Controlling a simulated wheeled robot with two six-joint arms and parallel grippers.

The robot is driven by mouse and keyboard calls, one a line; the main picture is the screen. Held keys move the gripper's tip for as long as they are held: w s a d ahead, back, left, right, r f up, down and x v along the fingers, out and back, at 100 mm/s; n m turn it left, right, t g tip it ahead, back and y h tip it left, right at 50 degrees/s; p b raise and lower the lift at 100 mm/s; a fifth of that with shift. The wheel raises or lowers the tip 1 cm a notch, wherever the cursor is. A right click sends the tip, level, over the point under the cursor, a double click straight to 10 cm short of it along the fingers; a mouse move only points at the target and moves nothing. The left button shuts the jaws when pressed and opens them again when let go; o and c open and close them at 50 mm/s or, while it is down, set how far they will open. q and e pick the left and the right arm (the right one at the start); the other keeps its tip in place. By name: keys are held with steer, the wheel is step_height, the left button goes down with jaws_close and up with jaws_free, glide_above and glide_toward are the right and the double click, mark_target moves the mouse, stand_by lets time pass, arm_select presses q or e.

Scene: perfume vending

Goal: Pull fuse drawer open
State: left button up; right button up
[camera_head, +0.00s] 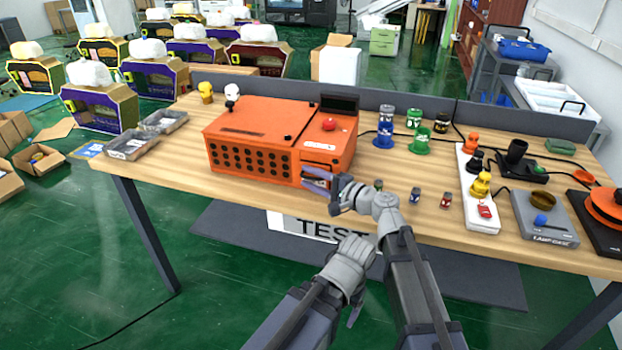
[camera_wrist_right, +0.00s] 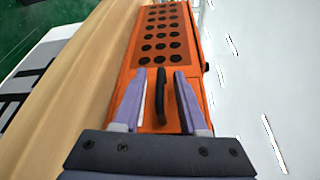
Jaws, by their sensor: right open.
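An orange machine (camera_head: 265,135) with a panel of dark round holes stands on the wooden table. My right gripper (camera_wrist_right: 160,72) is open, with one purple finger on each side of the handle and visible gaps between. In the head view my right gripper (camera_head: 314,178) is at the machine's lower right front and covers part of the drawer area. The drawer looks closed. My left gripper (camera_head: 356,312) hangs low in front of the table; its finger opening is unclear.
Several coloured bottles and stands (camera_head: 412,128) are right of the machine. Small bottles (camera_head: 446,199) stand near the front edge. Grey trays (camera_head: 132,146) are at the left. Bare wood lies left of the machine.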

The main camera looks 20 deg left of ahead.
jaws_close()
steer(key=shift+s, duration=0.1)
stand_by(1.2)
